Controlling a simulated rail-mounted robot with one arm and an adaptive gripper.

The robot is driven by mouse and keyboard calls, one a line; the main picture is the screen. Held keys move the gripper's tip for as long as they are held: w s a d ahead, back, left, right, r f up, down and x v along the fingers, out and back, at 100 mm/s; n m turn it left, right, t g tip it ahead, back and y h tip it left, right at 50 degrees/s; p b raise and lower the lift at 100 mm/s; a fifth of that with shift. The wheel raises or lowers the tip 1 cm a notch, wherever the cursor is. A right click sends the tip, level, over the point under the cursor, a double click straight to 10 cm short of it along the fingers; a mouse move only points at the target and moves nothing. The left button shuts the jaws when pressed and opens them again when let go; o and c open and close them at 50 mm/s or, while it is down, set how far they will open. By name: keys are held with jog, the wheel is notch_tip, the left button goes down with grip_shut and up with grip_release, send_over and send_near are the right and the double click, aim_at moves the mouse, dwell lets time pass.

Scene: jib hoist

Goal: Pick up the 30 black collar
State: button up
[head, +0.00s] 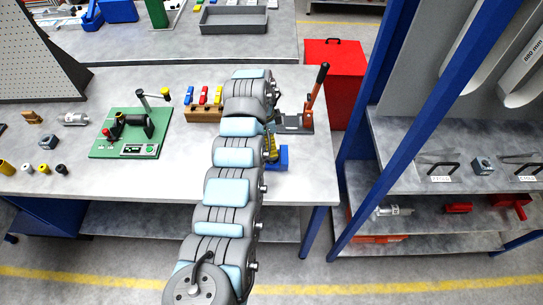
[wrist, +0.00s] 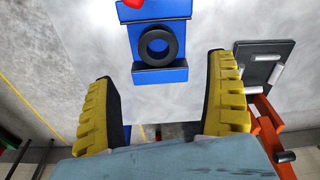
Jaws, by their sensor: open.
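A black ring (wrist: 158,44) shows face-on in the wrist view, against a blue block (wrist: 160,76). No number on it is readable. My gripper (wrist: 160,68) is open, with its yellow, dark-lined fingers spread. The ring shows between and beyond the fingertips, and nothing is held. In the head view my gripper (head: 271,148) is low over the right part of the bench, by the blue block (head: 283,160); my arm hides part of this area. A small black collar-like piece (head: 62,169) stands at the bench's left front, far from my gripper.
A wooden rack (head: 204,114) with coloured pieces is behind to the left. A green board (head: 132,133) with a fixture lies further left. A blue post (head: 362,90) rises beyond the bench's right edge.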

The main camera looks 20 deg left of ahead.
notch_tip(320, 180, down, 2)
jog(key=shift+w+d+f, duration=0.1)
jog(key=shift+d+f+b, duration=0.15)
jog(key=shift+f, duration=1.2)
jog(key=shift+d+f+b, duration=0.1)
jog(key=shift+f+b, duration=0.05)
jog(key=shift+f, duration=1.2)
jog(key=c, duration=1.4)
